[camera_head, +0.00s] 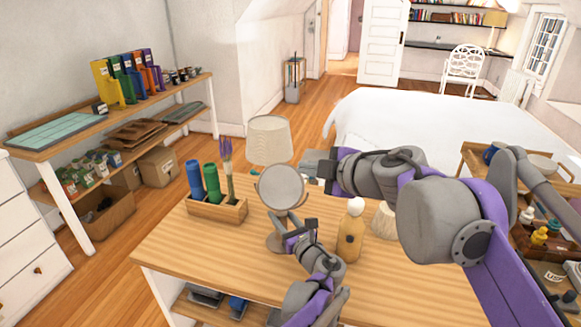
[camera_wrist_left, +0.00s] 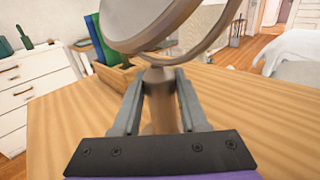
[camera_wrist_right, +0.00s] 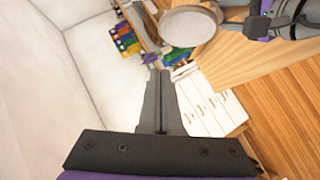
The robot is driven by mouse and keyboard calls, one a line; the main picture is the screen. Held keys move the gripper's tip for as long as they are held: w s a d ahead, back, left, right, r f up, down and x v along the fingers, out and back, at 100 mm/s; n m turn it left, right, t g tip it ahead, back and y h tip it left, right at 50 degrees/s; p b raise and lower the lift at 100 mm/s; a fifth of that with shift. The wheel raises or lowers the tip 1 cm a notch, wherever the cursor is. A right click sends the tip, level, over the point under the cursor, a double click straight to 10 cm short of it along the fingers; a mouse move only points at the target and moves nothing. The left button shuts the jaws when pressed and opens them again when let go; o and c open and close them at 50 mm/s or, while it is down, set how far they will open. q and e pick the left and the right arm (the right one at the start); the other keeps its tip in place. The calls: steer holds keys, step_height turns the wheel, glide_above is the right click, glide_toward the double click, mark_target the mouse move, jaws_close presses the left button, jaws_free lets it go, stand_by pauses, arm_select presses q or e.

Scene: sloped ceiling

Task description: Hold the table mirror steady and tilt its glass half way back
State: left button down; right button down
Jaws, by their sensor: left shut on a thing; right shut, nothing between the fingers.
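The table mirror (camera_head: 280,187) stands upright on the wooden table, with a round glass in a frame on a stem. My left gripper (camera_head: 287,226) is at the stem below the glass. In the left wrist view its fingers (camera_wrist_left: 159,84) are shut on the stem (camera_wrist_left: 160,112), and the round glass (camera_wrist_left: 150,14) tips above them. My right gripper (camera_head: 315,165) is shut and empty, just right of the glass in the head view. In the right wrist view its closed fingertips (camera_wrist_right: 160,74) lie below and left of the round mirror (camera_wrist_right: 188,27), apart from it in the picture.
An amber bottle (camera_head: 351,232) and a pale brush (camera_head: 383,220) stand to the right. The table's front left is clear.

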mark_target(286, 165)
steer(key=x, duration=0.4)
steer(key=d+x, duration=0.1)
steer(key=x, duration=0.7)
steer(key=shift+w+d+f, duration=0.35)
steer(key=shift+d+f, duration=0.05)
steer(key=shift+d, duration=0.05)
steer(key=shift+w+d+f, duration=0.1)
steer(key=shift+w+f, duration=0.2)
steer(key=shift+w, duration=0.1)
steer(key=shift+w+d+f, duration=0.15)
steer(key=shift+w+f, duration=0.05)
steer(key=shift+w, duration=0.3)
steer(key=shift+w+d+f, duration=0.2)
steer(key=shift+w, duration=0.25)
steer(key=shift+s, duration=0.1)
